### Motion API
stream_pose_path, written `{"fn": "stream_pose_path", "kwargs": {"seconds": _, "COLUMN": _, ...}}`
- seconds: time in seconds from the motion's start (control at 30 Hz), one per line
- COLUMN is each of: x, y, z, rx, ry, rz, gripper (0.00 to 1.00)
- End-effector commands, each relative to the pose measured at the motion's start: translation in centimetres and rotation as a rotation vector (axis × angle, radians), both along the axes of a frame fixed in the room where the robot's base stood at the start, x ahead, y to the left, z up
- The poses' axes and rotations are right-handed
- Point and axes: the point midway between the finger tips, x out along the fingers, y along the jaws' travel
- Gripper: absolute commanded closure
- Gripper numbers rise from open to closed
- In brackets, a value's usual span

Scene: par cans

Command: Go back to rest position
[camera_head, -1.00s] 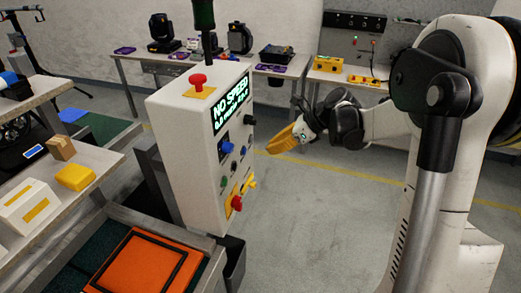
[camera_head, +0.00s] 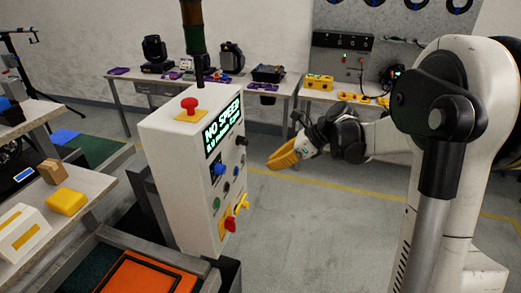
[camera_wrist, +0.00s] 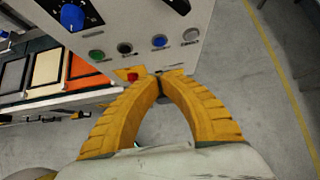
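My gripper (camera_head: 278,160) has yellow ribbed fingers. In the head view it hangs in free air to the right of the white control box, apart from it. In the wrist view the two fingers (camera_wrist: 160,77) arch together and their tips meet, with nothing seen between them. The white control box (camera_head: 172,160) has a red mushroom button on top and a screen reading "NO SPEED". Its front panel with knobs and buttons also fills the top of the wrist view (camera_wrist: 140,35), beyond my fingertips.
A bench (camera_head: 140,87) with stage lights stands at the back, with a grey panel (camera_head: 340,60) to its right. At left, a table (camera_head: 88,187) holds a yellow block and boxes. An orange tray (camera_head: 150,277) lies below the control box. The floor (camera_head: 320,220) right of the box is clear.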

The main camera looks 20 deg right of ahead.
Motion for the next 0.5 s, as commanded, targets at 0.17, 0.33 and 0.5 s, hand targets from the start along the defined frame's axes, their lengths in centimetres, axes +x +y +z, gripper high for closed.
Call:
{"fn": "stream_pose_path", "kwargs": {"seconds": 0.17, "x": -0.4, "y": 0.4, "z": 0.2, "rx": -0.025, "ry": -0.015, "rz": 0.021, "gripper": 1.00}}
{"fn": "stream_pose_path", "kwargs": {"seconds": 0.33, "x": -3.6, "y": 2.6, "z": 1.3, "rx": -0.220, "ry": -0.137, "rz": 0.199, "gripper": 1.00}}
{"fn": "stream_pose_path", "kwargs": {"seconds": 0.5, "x": -9.6, "y": 5.1, "z": 2.2, "rx": -0.561, "ry": -0.334, "rz": 0.542, "gripper": 1.00}}
